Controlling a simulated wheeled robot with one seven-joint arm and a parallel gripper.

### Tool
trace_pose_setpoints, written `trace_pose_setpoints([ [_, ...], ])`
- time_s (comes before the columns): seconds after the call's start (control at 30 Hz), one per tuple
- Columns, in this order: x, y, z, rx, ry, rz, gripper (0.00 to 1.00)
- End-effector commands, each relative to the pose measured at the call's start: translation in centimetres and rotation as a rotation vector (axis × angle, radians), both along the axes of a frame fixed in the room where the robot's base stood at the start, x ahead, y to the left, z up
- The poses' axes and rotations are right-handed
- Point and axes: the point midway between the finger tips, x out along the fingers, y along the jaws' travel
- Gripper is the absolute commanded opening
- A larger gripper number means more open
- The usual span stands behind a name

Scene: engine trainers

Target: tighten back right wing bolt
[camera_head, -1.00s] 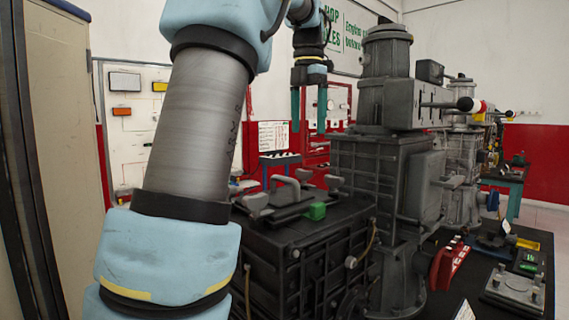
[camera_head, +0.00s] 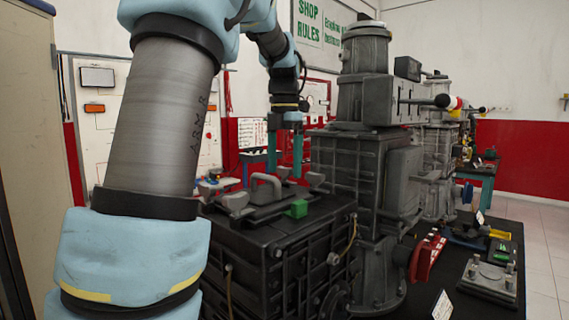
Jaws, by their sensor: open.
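Grey wing bolts stand around the plate: one at the front left (camera_head: 235,202), one at the far right (camera_head: 315,180), and one at the back (camera_head: 283,173) that shows between the fingertips. I cannot tell whether the fingers are around a bolt or only in line with it.
A green block (camera_head: 297,208) sits at the plate's right edge. A tall grey engine housing (camera_head: 345,160) stands close to the right of the gripper. A rod with a black knob (camera_head: 440,101) juts from it. A red part (camera_head: 427,257) and a small metal plate (camera_head: 486,280) lie at right.

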Motion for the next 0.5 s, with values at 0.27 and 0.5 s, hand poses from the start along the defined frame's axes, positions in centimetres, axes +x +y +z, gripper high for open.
trace_pose_setpoints([
  [0.27,0.01,0.0,-0.03,0.0,0.0,0.0,0.78],
  [0.5,0.02,-0.01,-0.01,0.0,0.0,0.0,0.51],
])
